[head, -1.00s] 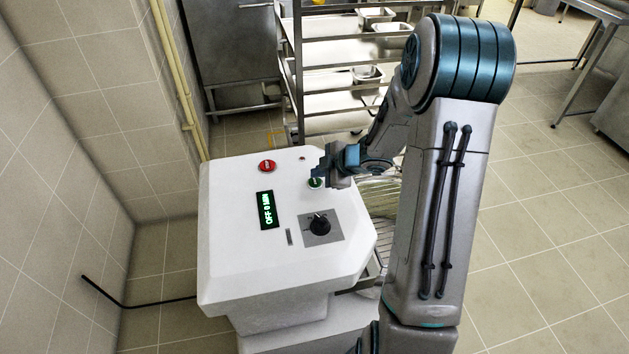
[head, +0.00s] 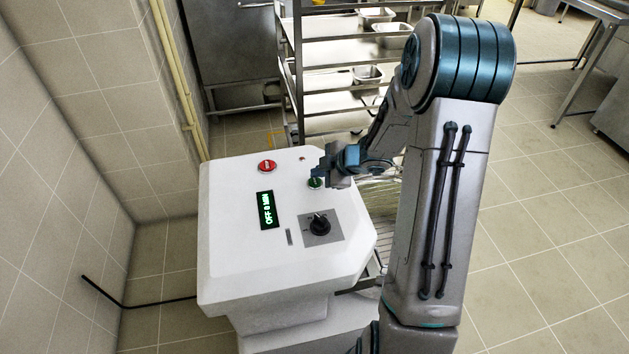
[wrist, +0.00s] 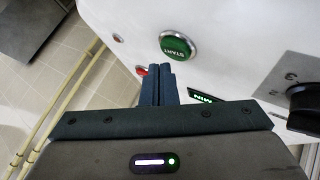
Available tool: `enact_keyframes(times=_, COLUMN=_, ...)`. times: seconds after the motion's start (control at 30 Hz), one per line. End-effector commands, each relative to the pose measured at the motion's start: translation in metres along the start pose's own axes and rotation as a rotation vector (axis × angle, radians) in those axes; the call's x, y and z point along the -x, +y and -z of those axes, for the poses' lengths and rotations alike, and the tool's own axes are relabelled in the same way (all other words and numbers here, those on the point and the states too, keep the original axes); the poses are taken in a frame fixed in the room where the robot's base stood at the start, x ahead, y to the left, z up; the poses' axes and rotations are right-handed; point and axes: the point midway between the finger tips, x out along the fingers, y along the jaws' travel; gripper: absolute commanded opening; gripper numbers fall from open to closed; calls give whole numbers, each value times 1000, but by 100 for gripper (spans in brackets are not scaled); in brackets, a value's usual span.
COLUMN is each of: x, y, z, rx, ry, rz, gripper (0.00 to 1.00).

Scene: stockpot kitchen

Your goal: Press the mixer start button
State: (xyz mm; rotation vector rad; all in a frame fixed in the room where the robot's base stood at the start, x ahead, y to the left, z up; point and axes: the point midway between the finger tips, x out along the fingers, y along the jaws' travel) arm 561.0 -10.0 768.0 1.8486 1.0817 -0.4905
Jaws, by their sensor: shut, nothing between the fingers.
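The white mixer (head: 235,230) stands in the middle of the head view. Its green start button (head: 315,183) is on the top panel, partly hidden by my gripper (head: 322,172). In the wrist view the green button (wrist: 176,45), marked START, sits in a silver ring, ahead of the fingertips and slightly right of them. My gripper (wrist: 158,68) is shut and empty, its fingers together. In the wrist view the fingertips appear apart from the button; the exact height between them is hard to judge. The mixer's display (head: 267,210) reads OFF 0 MIN.
A red button (head: 267,166) and a black dial (head: 319,226) are also on the panel. A steel rack (head: 298,70) with pans stands behind the mixer. A tiled wall (head: 60,110) with yellow pipes is at left. Open floor (head: 530,250) lies at right.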

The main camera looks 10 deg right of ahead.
Motion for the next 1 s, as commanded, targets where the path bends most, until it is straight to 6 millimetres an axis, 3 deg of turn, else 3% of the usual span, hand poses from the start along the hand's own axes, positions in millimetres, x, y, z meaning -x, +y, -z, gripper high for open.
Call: enact_keyframes(times=1.0, x=-7, y=-6, z=-6, rx=0, ry=0, rz=0, gripper=0)
